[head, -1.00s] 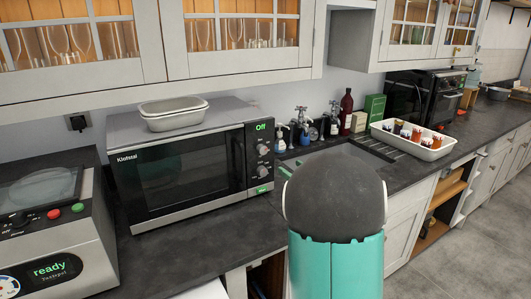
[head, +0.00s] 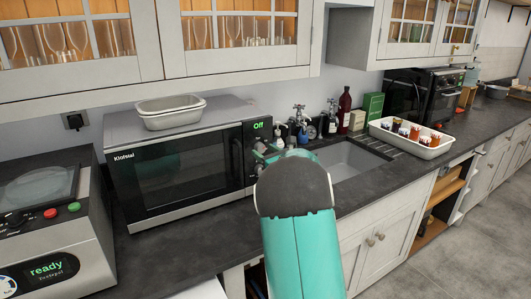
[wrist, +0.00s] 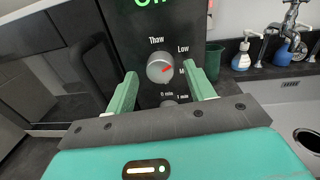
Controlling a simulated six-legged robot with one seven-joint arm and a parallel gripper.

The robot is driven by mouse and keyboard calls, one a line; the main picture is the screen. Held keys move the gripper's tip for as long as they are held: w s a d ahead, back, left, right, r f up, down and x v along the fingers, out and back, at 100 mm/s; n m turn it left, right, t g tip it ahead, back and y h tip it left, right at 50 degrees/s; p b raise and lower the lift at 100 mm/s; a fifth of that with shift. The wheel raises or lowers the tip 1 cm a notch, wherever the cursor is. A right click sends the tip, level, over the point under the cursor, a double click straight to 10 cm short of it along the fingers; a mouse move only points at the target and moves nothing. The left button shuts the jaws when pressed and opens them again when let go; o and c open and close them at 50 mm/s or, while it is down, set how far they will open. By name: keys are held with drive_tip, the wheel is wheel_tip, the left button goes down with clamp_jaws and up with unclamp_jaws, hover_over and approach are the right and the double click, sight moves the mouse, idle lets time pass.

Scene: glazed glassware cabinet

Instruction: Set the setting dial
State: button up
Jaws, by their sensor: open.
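The setting dial (wrist: 160,68) is a round silver knob on the black control panel of the microwave (head: 180,165). In the wrist view its red mark points right and slightly up, towards Low. The labels Thaw and Low show around it, and a third starting with M is partly hidden. My gripper (wrist: 162,90) is open and empty, its two green fingers on either side of the panel just below the dial. I cannot tell whether they touch anything. In the head view my arm covers part of the panel.
A second, lower knob (wrist: 168,103) with minute labels sits between my fingers, partly hidden. The microwave's handle (wrist: 93,68) is to the left. The sink (head: 350,158) and soap bottles (head: 282,137) are to the right.

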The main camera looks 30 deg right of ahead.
drive_tip(key=shift+w, duration=0.15)
drive_tip(key=c, duration=1)
